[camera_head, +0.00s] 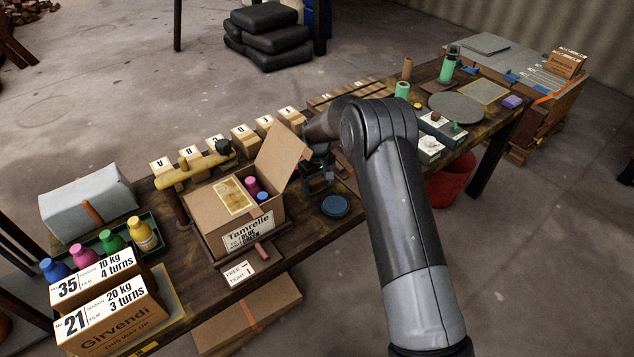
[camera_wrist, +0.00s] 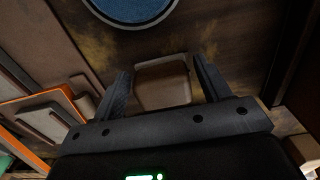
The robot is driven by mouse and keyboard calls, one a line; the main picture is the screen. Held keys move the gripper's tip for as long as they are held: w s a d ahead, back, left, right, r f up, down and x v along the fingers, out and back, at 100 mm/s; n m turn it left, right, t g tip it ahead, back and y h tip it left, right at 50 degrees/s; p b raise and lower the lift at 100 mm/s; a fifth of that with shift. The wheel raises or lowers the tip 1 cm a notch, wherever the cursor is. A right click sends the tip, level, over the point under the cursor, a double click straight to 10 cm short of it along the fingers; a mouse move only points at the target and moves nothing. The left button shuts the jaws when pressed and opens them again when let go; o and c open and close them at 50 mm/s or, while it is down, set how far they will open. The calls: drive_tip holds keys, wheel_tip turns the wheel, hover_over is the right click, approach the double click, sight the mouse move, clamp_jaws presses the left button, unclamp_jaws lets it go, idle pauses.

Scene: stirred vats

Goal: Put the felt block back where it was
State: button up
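A pale brown block with rounded edges, which may be the felt block (camera_wrist: 162,85), shows between the two fingers of my gripper (camera_wrist: 162,66) in the wrist view. The fingers are apart, one on each side of it. Its left side lies close to the left finger, and a narrow gap seems to show at the right. I cannot tell whether the fingers press on it or whether it rests on the table. In the head view my gripper (camera_head: 318,172) is low over the bench, right of the open carton, and the block is hidden there.
A round blue disc (camera_head: 335,206) lies just in front of my gripper; it shows at the top of the wrist view (camera_wrist: 132,4). The open carton (camera_head: 213,216) with bottles stands close on the left. Lettered blocks (camera_head: 240,135) line the back edge. A grey round plate (camera_head: 455,106) lies farther right.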

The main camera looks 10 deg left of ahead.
sight(317, 180)
drive_tip(key=shift+o, duration=0.6)
drive_tip(key=shift+r, duration=0.1)
wheel_tip(317, 180, up, 13)
drive_tip(key=s+d+r+m+t, duration=0.1)
drive_tip(key=s+d+r+m, duration=0.1)
drive_tip(key=s+d+r, duration=0.7)
drive_tip(key=s+d+r+m+t, duration=0.2)
drive_tip(key=s+d+r, duration=0.45)
drive_tip(key=r, duration=0.55)
drive_tip(key=s+d+m+t, duration=0.1)
drive_tip(key=s+d, duration=0.4)
drive_tip(key=s, duration=0.7)
drive_tip(key=s+d+m+t, duration=0.1)
drive_tip(key=s+d+m, duration=0.3)
drive_tip(key=s, duration=0.8)
drive_tip(key=shift+s+d+r+t, duration=0.2)
drive_tip(key=shift+d+t, duration=0.1)
drive_tip(key=shift+d, duration=0.65)
drive_tip(key=shift+c, duration=0.3)
